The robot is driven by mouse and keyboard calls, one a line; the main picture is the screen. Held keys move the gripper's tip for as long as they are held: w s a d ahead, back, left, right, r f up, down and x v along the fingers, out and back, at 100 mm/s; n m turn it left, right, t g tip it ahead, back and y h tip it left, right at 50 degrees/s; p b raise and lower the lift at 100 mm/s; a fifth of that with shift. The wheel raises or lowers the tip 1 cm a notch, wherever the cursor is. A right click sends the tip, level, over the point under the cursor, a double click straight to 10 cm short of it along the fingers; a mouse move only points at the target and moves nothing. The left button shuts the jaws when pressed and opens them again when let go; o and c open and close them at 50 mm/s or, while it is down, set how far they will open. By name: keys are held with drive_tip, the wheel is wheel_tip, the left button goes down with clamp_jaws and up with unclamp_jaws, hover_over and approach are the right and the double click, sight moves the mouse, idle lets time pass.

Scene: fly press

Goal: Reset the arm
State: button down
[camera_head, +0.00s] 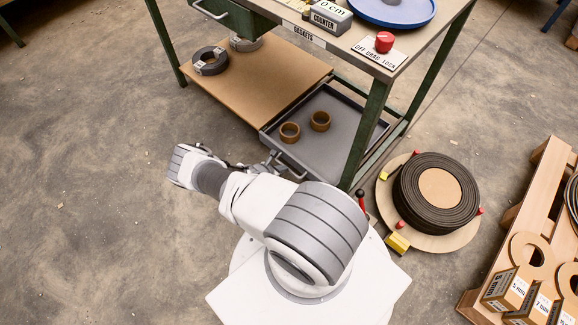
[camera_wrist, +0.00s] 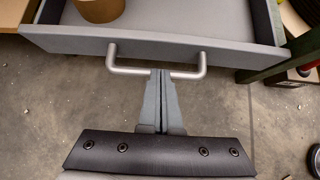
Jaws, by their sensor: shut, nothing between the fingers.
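My arm (camera_head: 230,195) reaches out to the left and then toward the bench. My gripper (camera_wrist: 160,76) is shut and empty, its two narrow grey fingers side by side. Its fingertips overlap the middle of the bar handle (camera_wrist: 197,69) of a grey drawer (camera_wrist: 70,42) in the wrist view. I cannot tell whether they touch the bar. In the head view the gripper (camera_head: 268,163) is small beside the drawer's front, partly hidden by my arm. The drawer (camera_head: 330,140) stands pulled out at the bench's lower level and holds two brown rings (camera_head: 290,132).
A black reel (camera_head: 437,193) on a round board sits right, and a wooden pallet (camera_head: 540,190) lies further right. The left floor is clear.

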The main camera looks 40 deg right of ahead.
drive_tip(key=p+v, duration=0.4)
drive_tip(key=v, duration=0.5)
drive_tip(key=shift+a+r, duration=0.2)
drive_tip(key=shift+r, duration=0.1)
